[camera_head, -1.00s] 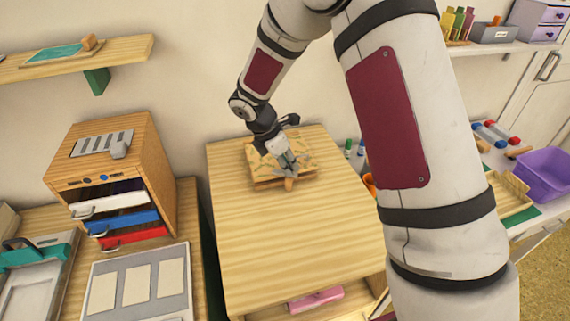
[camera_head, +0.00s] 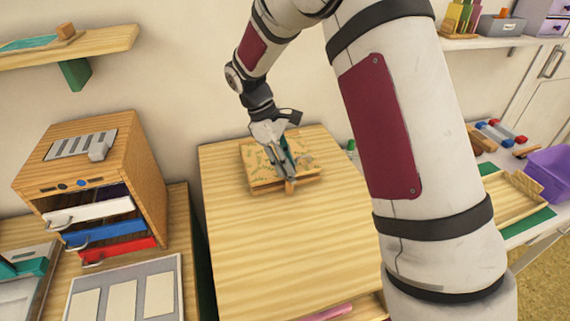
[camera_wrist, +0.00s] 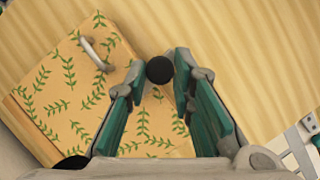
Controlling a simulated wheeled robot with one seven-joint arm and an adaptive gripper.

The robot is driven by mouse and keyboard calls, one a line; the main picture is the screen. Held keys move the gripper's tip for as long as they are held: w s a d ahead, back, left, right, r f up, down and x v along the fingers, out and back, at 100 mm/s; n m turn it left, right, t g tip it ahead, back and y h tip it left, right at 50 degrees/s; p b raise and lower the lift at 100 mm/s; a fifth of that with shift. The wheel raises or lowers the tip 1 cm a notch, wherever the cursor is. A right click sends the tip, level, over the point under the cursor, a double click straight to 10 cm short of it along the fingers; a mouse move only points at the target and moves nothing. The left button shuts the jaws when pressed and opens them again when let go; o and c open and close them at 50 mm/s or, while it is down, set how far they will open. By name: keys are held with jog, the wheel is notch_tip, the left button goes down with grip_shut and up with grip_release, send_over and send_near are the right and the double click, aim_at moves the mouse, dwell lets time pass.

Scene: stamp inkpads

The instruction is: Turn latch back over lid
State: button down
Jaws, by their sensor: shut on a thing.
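A shallow wooden box (camera_head: 262,185) with a leaf-patterned lid (camera_wrist: 62,95) sits toward the back of the wooden table. The lid lies flat on it, with a grey curved handle (camera_wrist: 96,52). A small tan piece (camera_head: 290,186), which appears to be the latch, shows at the box's front edge. In the wrist view a dark round end (camera_wrist: 160,70) lies between my fingertips, by the lid's edge. My gripper (camera_head: 290,178) reaches down over the box and is shut on this latch. The it-side fingers (camera_wrist: 159,78) hide part of the lid, so the latch's base is unclear.
The wooden table top (camera_head: 270,250) is clear in front of the box. A wooden cabinet (camera_head: 125,160) with white, blue and red drawers stands left. A wooden tray (camera_head: 515,205) and a purple bin (camera_head: 550,170) are at right.

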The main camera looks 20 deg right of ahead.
jog(key=shift+m, duration=0.8)
jog(key=shift+d+g+b, duration=0.1)
jog(key=shift+g+b, duration=0.2)
jog(key=c, duration=1.4)
grip_release()
jog(key=shift+o, duration=0.2)
jog(key=shift+r+y, duration=0.1)
jog(key=shift+y, duration=0.2)
jog(key=v, duration=1.2)
